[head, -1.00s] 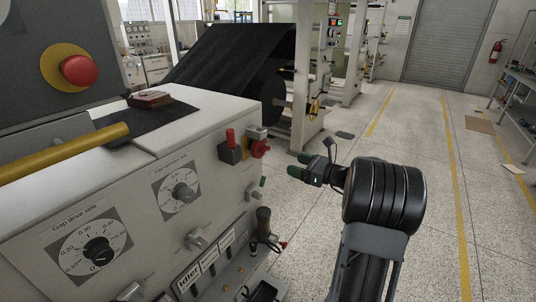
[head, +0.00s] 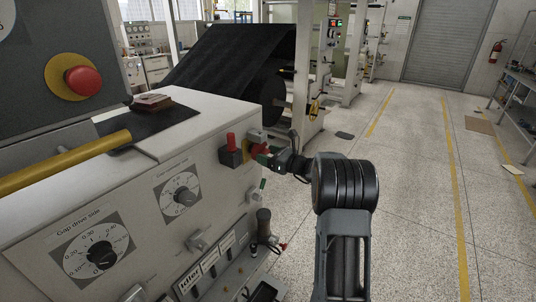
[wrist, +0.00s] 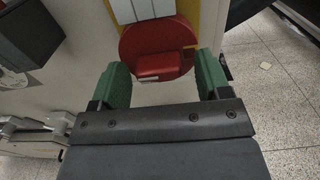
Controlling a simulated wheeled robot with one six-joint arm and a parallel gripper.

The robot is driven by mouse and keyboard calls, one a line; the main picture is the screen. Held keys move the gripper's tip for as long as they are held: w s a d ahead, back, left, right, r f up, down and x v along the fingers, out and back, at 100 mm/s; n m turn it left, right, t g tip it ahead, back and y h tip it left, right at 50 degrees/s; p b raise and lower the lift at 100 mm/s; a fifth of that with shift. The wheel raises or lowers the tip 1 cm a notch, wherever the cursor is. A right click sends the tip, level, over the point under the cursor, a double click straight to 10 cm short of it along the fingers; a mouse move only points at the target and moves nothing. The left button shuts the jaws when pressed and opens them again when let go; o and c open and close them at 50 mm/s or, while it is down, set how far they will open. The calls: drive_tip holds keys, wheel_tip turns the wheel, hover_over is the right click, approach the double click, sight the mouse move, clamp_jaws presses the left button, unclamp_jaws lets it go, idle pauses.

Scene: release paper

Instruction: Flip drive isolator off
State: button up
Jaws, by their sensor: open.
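The drive isolator appears to be the red round switch (head: 260,148) with a yellow backing at the right end of the machine's front panel. In the wrist view its red disc (wrist: 150,38) fills the top middle, with a raised red handle (wrist: 158,66) near its lower edge. My gripper (head: 266,160) is right at the switch. In the wrist view its green fingers (wrist: 163,75) are open, one on each side of the handle, with gaps showing on both sides. I cannot tell how far the fingertips are from the panel.
Gap dials (head: 180,194) and a row of toggles lie lower on the panel.

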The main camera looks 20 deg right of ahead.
drive_tip(key=shift+w+a, duration=0.1)
drive_tip(key=shift+w, duration=0.05)
drive_tip(key=shift+c, duration=0.5)
drive_tip(key=c, duration=0.7)
drive_tip(key=shift+c, duration=0.6)
